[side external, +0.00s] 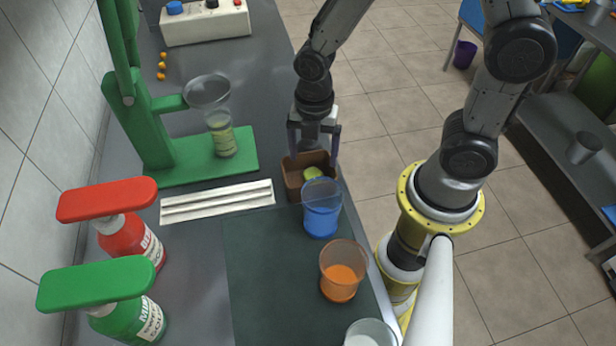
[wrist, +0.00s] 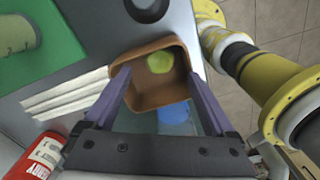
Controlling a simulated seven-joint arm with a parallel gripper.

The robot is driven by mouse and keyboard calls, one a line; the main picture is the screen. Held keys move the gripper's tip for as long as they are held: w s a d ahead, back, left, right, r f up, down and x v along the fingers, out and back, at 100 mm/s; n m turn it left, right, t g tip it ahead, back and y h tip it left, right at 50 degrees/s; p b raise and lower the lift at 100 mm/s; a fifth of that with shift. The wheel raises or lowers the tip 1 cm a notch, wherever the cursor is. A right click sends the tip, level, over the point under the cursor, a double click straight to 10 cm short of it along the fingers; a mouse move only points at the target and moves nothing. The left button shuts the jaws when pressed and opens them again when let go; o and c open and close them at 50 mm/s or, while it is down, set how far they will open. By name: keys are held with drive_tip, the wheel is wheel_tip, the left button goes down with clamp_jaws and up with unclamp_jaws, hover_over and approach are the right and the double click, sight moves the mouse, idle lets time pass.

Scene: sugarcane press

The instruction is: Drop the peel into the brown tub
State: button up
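The brown tub (side external: 293,180) is a small square box on the counter near its right edge. It also shows in the wrist view (wrist: 153,98), upper middle, with its inside visible. The peel (wrist: 160,62), a rounded yellow-green piece, lies inside the tub near the far wall. In the side view the peel (side external: 313,173) shows partly over the rim. My gripper (side external: 314,160) is above the tub with its two purple fingers spread wide. In the wrist view the gripper (wrist: 157,76) has nothing between its fingertips. I cannot tell whether the fingers touch the tub's rim.
A blue cup (side external: 321,212) stands close in front of the tub, with an orange cup (side external: 341,272) nearer the camera. The green press (side external: 175,160) with a clear glass (side external: 222,137) stands left. A white ribbed tray (side external: 216,202) and red bottle (side external: 130,238) are also left.

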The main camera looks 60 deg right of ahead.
wheel_tip(320, 180, up, 14)
idle(0.7)
drive_tip(key=s+d+r+m+t, duration=0.2)
drive_tip(key=s+m, duration=0.3)
drive_tip(key=m, duration=0.6)
drive_tip(key=s+d+r+m+t, duration=0.3)
drive_tip(key=s+r+m, duration=0.1)
drive_tip(key=m, duration=0.7)
drive_tip(key=shift+s+d+t, duration=0.15)
drive_tip(key=shift+s+t, duration=0.15)
drive_tip(key=shift+s, duration=0.1)
